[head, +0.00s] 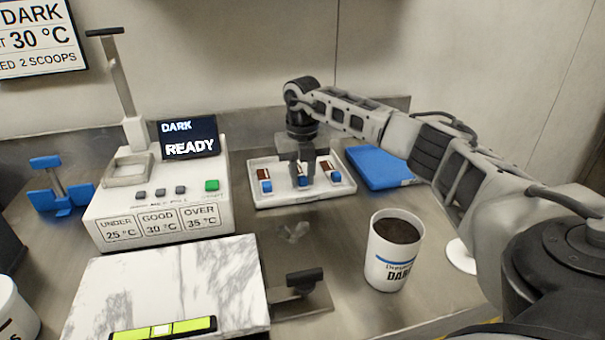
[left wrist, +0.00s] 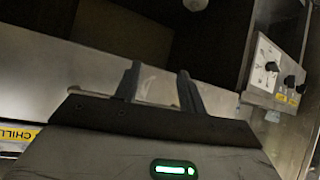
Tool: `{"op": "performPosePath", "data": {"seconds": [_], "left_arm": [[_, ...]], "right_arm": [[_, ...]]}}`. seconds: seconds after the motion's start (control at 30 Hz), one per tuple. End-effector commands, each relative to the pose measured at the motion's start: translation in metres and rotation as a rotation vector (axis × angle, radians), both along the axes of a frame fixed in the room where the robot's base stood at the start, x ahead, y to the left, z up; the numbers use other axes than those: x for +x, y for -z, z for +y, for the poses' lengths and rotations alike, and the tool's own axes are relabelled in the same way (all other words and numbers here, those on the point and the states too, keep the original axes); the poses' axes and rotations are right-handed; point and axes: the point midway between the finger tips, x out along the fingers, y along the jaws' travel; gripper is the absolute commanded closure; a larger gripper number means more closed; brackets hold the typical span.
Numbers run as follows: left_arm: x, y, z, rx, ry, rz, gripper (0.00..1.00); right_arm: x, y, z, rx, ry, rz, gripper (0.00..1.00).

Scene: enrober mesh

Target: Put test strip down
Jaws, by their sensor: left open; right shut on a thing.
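My right gripper (head: 301,177) reaches down over a white tray (head: 285,200) at the back middle of the counter. It is shut on the middle test strip (head: 304,181), which has a blue end and is largely hidden by the fingers. I cannot tell whether this strip touches the tray floor. Two other strips, brown and white with blue ends, lie in the tray: a left strip (head: 265,180) and a right strip (head: 329,171). My left gripper (left wrist: 158,88) shows only in the left wrist view, open, with nothing seen between its fingers.
Left of the tray stands a white machine (head: 160,205) with a screen (head: 190,138) reading "DARK READY". A cup (head: 390,262) of dark contents stands at front right. A blue mat (head: 378,168) lies right of the tray. A marble slab (head: 175,282) is at the front.

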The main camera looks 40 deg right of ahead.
Motion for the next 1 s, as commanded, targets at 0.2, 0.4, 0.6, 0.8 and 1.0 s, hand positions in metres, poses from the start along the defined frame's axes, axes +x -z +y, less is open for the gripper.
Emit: {"op": "performPosePath", "data": {"seconds": [0.2,0.4,0.6,0.8,1.0], "left_arm": [[0.001,-0.001,0.000,-0.002,0.001,-0.004,0.59],[0.001,-0.003,0.000,-0.002,0.000,-0.007,0.59],[0.001,-0.002,0.000,-0.003,0.000,-0.006,0.59],[0.002,-0.001,-0.001,-0.006,-0.001,-0.009,0.59],[0.003,-0.003,-0.001,-0.010,-0.001,-0.015,0.59]], "right_arm": [[0.000,0.002,0.000,0.000,0.000,0.001,0.54],[0.000,0.000,0.000,0.000,0.000,0.000,0.54],[0.001,-0.020,0.000,0.000,0.001,-0.004,0.54],[0.001,-0.064,0.000,0.000,0.001,-0.006,0.54],[0.001,-0.102,0.000,0.001,0.000,-0.003,0.54]]}}
